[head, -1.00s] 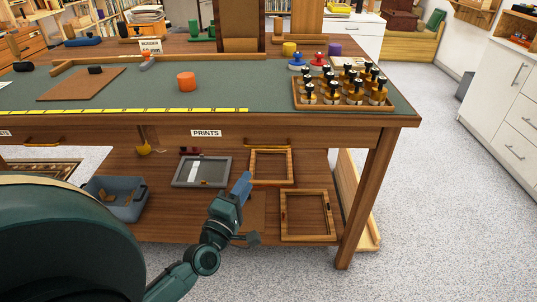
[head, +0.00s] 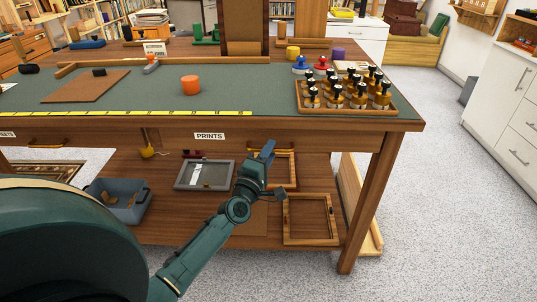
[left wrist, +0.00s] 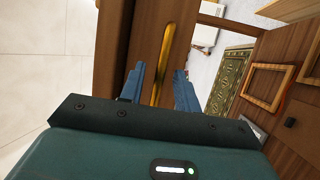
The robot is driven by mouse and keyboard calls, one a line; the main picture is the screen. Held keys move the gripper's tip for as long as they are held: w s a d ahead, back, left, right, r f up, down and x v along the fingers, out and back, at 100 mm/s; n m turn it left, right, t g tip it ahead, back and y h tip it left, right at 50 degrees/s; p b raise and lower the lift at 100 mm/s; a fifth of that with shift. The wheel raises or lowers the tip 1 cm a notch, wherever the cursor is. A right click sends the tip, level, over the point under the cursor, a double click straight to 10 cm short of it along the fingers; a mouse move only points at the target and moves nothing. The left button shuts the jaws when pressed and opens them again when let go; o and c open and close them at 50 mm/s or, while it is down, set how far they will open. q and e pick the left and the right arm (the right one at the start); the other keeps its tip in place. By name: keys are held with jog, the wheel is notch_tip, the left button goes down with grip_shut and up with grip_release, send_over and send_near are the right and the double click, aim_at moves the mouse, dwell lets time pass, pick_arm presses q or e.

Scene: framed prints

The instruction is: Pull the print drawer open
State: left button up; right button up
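The print drawer front (head: 232,143) is brown wood with a white PRINTS label (head: 209,136), under the bench top; it looks flush and shut. Its brass bar handle (head: 286,150) is partly hidden behind my left gripper (head: 267,152). In the left wrist view my left gripper (left wrist: 159,84) is open, its two blue fingers apart. The brass handle (left wrist: 163,62) runs lengthwise between and beyond the fingertips, in front of the wood; whether a finger touches it I cannot tell. My right gripper is not in view.
The floor at right is clear.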

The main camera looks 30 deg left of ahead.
pick_arm(q)
grip_shut()
jog(key=shift+s, duration=0.1)
dwell(0.5)
